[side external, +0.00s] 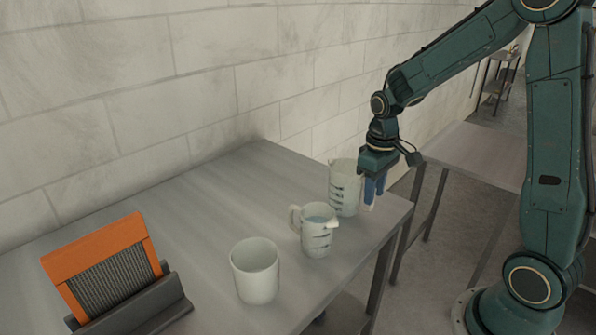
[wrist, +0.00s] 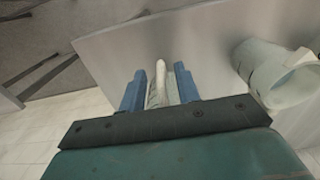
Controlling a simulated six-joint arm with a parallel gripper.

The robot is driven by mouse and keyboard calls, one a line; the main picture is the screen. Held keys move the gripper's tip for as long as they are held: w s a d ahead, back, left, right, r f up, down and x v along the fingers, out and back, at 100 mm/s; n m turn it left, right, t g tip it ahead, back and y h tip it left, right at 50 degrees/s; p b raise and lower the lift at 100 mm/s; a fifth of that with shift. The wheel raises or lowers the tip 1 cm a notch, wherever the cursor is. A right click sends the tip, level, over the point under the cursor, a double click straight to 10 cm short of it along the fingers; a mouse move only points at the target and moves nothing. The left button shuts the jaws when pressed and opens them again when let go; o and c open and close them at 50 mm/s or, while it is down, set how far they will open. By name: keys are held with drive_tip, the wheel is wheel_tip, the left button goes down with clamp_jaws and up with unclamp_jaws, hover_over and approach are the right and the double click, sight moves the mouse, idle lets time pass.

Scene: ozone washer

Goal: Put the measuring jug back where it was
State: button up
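A measuring jug (side external: 318,230) stands upright on the table, with blue liquid inside, its handle left and spout right. A larger marked jug (side external: 338,185) stands upright behind it, close to the left of my gripper (side external: 374,200); they partly overlap there, so contact cannot be told. The wrist view shows one pale jug (wrist: 270,72) right of my gripper (wrist: 167,78), clear of the fingers; which jug is unclear. My blue fingers point down near the table's right edge. Grey and whitish surfaces fill the space between them; I cannot tell whether these are pads or something held.
A white cup (side external: 255,272) stands at the front of the grey table (side external: 190,215). An orange-framed panel (side external: 103,265) leans in a dark holder (side external: 135,310) at the left. A block wall runs behind. Another table (side external: 480,155) stands at the right. The table's middle left is clear.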

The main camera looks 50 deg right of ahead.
wheel_tip(320, 180, up, 11)
drive_tip(key=shift+f, duration=0.2)
idle(0.7)
drive_tip(key=s+a+r+t, duration=0.2)
drive_tip(key=s+a, duration=0.3)
drive_tip(key=s, duration=0.3)
drive_tip(key=s+a+r+t, duration=0.2)
drive_tip(key=s+a+t, duration=0.1)
drive_tip(key=s+a, duration=0.2)
drive_tip(key=s, duration=0.2)
drive_tip(key=shift+s+t, duration=0.3)
drive_tip(key=shift+s, duration=0.05)
